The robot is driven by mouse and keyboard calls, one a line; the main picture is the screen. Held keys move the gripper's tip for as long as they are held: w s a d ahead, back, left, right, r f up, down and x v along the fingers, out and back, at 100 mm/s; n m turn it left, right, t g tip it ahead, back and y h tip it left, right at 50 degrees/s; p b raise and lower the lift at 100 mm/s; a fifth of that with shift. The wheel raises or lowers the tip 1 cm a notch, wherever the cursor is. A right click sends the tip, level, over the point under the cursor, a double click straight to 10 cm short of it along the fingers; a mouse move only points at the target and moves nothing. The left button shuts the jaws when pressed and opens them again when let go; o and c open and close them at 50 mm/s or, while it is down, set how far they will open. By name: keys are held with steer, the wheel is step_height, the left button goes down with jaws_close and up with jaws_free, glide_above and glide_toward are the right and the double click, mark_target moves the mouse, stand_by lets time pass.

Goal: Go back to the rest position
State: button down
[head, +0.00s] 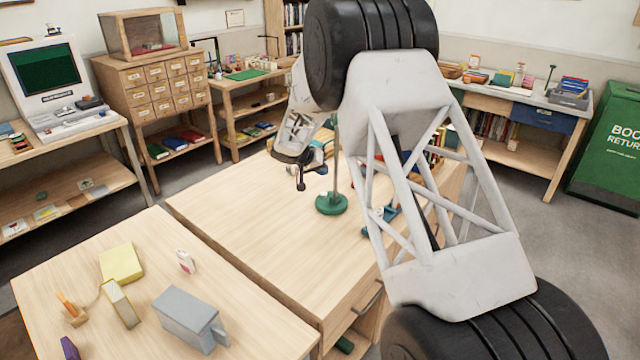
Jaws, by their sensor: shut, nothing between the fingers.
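My gripper (300,184) hangs over the far part of the wooden desk (255,222), left of my large white lattice arm link. Its small dark fingers are together and hold nothing. It is above the desk top and seems apart from it, though the exact height is hard to tell. My arm hides much of the right side of the desk.
A green round-based stand (331,204) with a post rises close right of my gripper. Behind lie some books, partly hidden. The near left table (60,262) holds a grey box (184,317), a yellow block (120,263) and small items. The desk's left part is bare.

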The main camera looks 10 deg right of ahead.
steer(key=s+d+r+n+g+y, duration=0.1)
steer(key=s+d+r+y, duration=0.1)
steer(key=s+r, duration=0.9)
steer(key=s+d+r+y, duration=0.1)
steer(key=s+d+r, duration=0.1)
steer(key=s+r, duration=1)
steer(key=s+d+f+n+y, duration=0.1)
steer(key=s+y, duration=0.1)
steer(key=s, duration=1.8)
steer(key=s+d+f+n+y, duration=0.1)
steer(key=s+d+f+y, duration=0.1)
steer(key=s, duration=1.9)
steer(key=shift+s+d+f+g+y, duration=0.2)
steer(key=shift+g+y, duration=0.1)
steer(key=shift+y, duration=0.3)
